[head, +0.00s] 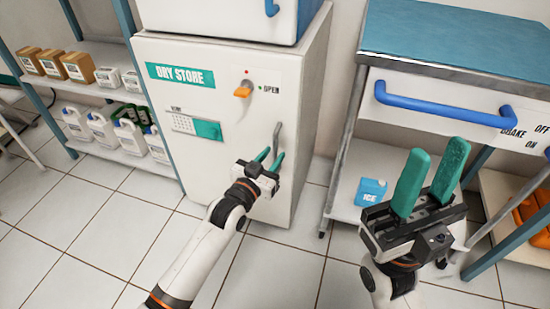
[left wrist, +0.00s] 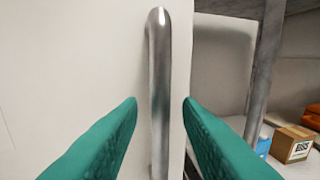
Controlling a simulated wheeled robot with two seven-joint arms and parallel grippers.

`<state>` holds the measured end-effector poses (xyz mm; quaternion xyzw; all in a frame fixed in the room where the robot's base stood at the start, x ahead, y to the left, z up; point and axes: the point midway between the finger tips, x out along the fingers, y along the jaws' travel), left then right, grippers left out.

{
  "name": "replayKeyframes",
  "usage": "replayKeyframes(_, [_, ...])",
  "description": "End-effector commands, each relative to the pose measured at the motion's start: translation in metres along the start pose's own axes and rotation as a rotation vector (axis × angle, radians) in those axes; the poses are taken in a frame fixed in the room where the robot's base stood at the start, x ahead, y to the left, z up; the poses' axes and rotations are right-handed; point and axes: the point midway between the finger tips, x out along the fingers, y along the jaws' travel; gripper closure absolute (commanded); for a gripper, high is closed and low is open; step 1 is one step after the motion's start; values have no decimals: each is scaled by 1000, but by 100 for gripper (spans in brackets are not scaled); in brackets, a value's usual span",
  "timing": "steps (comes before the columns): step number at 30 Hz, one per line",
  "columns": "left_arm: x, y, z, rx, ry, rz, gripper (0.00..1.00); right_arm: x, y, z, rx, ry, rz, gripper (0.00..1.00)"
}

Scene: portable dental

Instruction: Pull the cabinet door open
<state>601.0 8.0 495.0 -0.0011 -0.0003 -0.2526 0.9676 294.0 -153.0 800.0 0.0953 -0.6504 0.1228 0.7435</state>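The white cabinet door (head: 165,85), labelled DRY STORE, looks shut in the head view. Its grey vertical bar handle (head: 277,138) is near the door's right edge, and an orange latch knob (head: 243,91) sits above it by the word OPEN. My left gripper (head: 269,158) is at the handle. In the left wrist view the metal handle (left wrist: 160,80) stands upright between its two green fingers (left wrist: 160,103), with a gap on each side, so it is open around the handle. My right gripper (head: 436,165) is open and empty, in front of the drawer unit at right.
A shelf rack (head: 105,150) with white jugs and brown boxes stands left of the cabinet. A drawer unit (head: 450,85) with a blue handle (head: 440,106) stands at right, with a blue ICE box (head: 370,191) on its lower shelf. The tiled floor (head: 110,225) before the cabinet is clear.

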Motion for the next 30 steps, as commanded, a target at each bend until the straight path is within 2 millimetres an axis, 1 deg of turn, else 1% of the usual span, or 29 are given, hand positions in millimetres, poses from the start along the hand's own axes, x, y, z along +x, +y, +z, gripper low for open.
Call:
replayKeyframes(1, [7, 0, -2, 0, 0, 0, 68, -1, 0, -1, -1, -10, 3, 64])
replayKeyframes(3, [13, 0, -2, 0, 0, 0, 68, 1, 0, -1, -2, -17, 7, 64])
replayKeyframes(6, [18, 0, -1, 0, 1, 0, 68, 3, 0, -2, -3, -23, 9, 64])
replayKeyframes(15, [20, 0, 0, 0, 2, 0, 68, 4, 0, -2, -3, -24, 10, 64])
replayKeyframes(21, [20, 0, 0, 0, 2, 0, 100, 4, 0, -2, -3, -24, 10, 64])
replayKeyframes(30, [18, -1, 0, 1, 2, -2, 100, 6, 0, -2, -3, -25, 10, 64])
